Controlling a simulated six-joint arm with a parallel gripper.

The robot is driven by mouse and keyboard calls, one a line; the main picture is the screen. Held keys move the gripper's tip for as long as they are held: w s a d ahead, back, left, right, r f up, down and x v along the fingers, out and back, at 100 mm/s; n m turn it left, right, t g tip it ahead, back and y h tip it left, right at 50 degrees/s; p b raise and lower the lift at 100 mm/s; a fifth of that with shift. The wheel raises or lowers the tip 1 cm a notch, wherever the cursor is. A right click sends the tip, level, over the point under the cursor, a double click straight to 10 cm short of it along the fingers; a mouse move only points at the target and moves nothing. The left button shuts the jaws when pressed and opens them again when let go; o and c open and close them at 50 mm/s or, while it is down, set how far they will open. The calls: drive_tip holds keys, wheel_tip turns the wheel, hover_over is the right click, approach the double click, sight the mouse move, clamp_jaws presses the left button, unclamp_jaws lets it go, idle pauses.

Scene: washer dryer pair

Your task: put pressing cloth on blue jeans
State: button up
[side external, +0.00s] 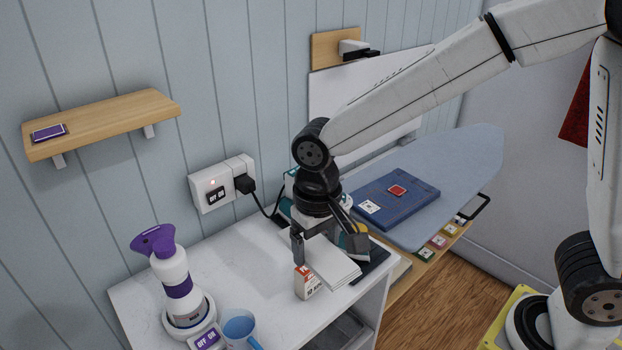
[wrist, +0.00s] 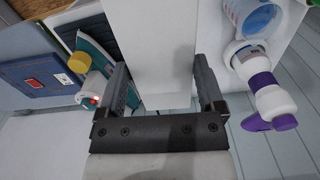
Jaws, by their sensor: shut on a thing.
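The pressing cloth (side external: 333,264) is a white, flat folded piece over the white counter top; I cannot tell whether it still touches the surface. My gripper (side external: 328,248) points down over it and is shut on it, one finger at each side. In the wrist view the white cloth (wrist: 165,40) fills the space between the fingers of my gripper (wrist: 161,78). The folded blue jeans (side external: 410,197) lie flat on the ironing board, right of and behind my gripper, with a red patch and a white label. They also show at the left in the wrist view (wrist: 30,82).
The grey-blue ironing board (side external: 465,165) has free room around the jeans. A teal iron (wrist: 93,47) stands close beside my gripper. A small white-and-red box (side external: 307,284) is just in front.

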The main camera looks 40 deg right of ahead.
drive_tip(key=w+d, duration=0.9)
hover_over(397, 190)
wheel_tip(397, 190, down, 6)
drive_tip(key=shift+f+n, duration=0.4)
drive_tip(key=shift+f, duration=0.2)
drive_tip(key=shift+f, duration=0.1)
drive_tip(key=shift+f, duration=3.6)
drive_tip(key=shift+s+f, duration=0.1)
drive_tip(key=shift+f, duration=0.55)
